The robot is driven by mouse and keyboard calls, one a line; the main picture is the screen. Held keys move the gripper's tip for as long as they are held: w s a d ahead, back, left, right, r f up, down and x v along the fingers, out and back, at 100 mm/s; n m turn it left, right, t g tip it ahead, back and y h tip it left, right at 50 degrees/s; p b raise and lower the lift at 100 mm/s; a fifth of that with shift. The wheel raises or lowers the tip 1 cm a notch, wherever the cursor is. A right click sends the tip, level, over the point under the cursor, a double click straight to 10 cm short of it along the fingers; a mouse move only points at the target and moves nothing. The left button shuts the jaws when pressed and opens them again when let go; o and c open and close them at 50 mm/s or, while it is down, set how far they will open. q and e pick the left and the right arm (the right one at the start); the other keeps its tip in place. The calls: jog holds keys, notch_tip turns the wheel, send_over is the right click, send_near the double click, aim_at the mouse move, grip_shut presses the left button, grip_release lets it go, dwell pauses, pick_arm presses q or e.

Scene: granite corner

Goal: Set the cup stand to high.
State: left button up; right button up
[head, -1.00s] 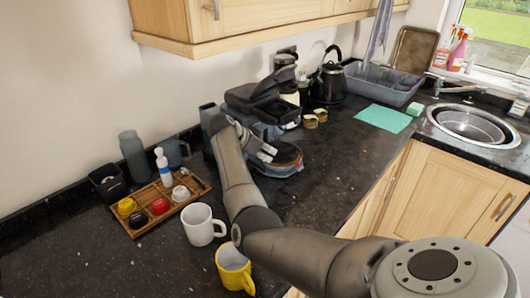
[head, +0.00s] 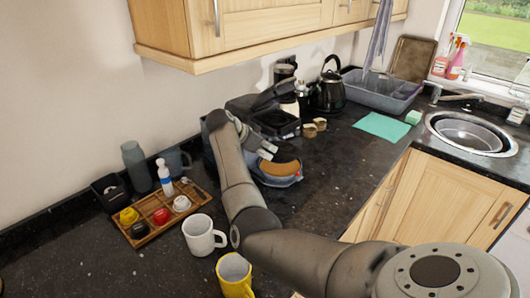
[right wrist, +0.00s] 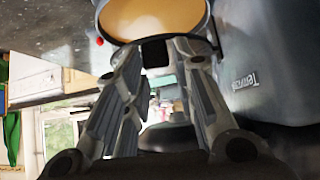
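The cup stand (head: 280,171) is a round piece with a tan top, at the front of the dark coffee machine (head: 276,123) on the counter. In the right wrist view the cup stand (right wrist: 152,20) fills the top edge, its tan disc facing me. My right gripper (head: 268,151) reaches it from the left. In the wrist view the fingertips of my right gripper (right wrist: 157,52) lie close on both sides of a small dark block at the stand's edge, so the gripper looks shut on it. My forearm hides part of the machine. My left gripper is not in view.
A white mug (head: 201,237) and a yellow mug (head: 234,274) stand close to my right arm. A wooden tray (head: 190,215) with small pots lies left of it. A kettle (head: 328,92) stands behind the machine. The counter right of the stand is clear.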

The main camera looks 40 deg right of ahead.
jog(key=shift+o, duration=1.3)
jog(key=shift+a, duration=0.1)
jog(key=shift+f, duration=0.1)
jog(key=v, duration=1.2)
jog(key=shift+s+f, duration=0.1)
jog(key=shift+s, duration=0.05)
